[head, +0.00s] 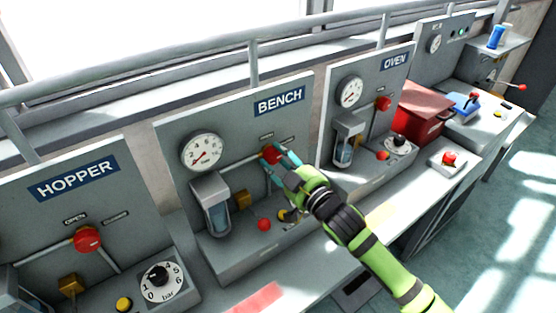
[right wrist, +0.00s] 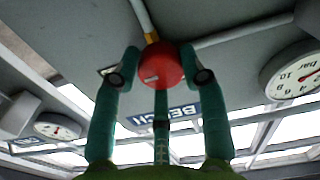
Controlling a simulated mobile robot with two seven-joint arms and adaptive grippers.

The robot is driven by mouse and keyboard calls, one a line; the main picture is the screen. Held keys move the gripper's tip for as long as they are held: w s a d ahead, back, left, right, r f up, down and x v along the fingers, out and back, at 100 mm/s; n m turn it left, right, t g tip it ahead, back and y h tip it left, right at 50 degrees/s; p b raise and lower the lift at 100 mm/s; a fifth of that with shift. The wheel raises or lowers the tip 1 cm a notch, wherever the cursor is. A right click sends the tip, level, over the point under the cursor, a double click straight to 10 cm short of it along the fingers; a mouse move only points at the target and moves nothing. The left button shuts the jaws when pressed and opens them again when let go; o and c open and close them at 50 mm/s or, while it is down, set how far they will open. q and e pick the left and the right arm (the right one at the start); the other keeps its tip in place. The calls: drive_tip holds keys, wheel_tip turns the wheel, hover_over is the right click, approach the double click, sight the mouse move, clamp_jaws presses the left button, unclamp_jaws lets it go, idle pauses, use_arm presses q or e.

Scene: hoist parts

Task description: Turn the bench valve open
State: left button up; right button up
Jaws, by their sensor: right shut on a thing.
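The bench valve is a red round knob (head: 271,154) on the grey panel under the BENCH sign (head: 279,101). It sits beside a pale horizontal pipe and under a small label. My right gripper (head: 275,165) reaches it from the lower right, its teal fingers at the knob. In the right wrist view the red knob (right wrist: 161,65) lies between the two fingertips (right wrist: 160,75), which are shut on it. The knob's pointer direction is partly hidden by the fingers. My left gripper is not in view.
A round gauge (head: 202,152) and a glass-bowl filter (head: 213,205) are left of the knob. The HOPPER panel (head: 77,178) stands left and the OVEN panel (head: 378,85) right. A handrail (head: 200,75) runs above the panels.

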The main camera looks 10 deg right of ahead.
drive_tip(key=shift+f, duration=0.3)
drive_tip(key=n+p, duration=0.1)
drive_tip(key=n, duration=0.2)
drive_tip(key=shift+n, duration=0.4)
drive_tip(key=n+p, duration=0.1)
drive_tip(key=n, duration=0.3)
drive_tip(key=shift+n, duration=0.3)
drive_tip(key=n+p, duration=0.1)
drive_tip(key=n, duration=0.4)
drive_tip(key=shift+d+r, duration=0.1)
drive_tip(key=shift+d, duration=0.05)
drive_tip(key=n+p, duration=0.1)
drive_tip(key=n, duration=0.3)
drive_tip(key=shift+r, duration=0.15)
drive_tip(key=shift+w, duration=0.1)
drive_tip(key=shift+d+r+n, duration=0.1)
drive_tip(key=shift+r+n, duration=0.1)
drive_tip(key=shift+n, duration=0.1)
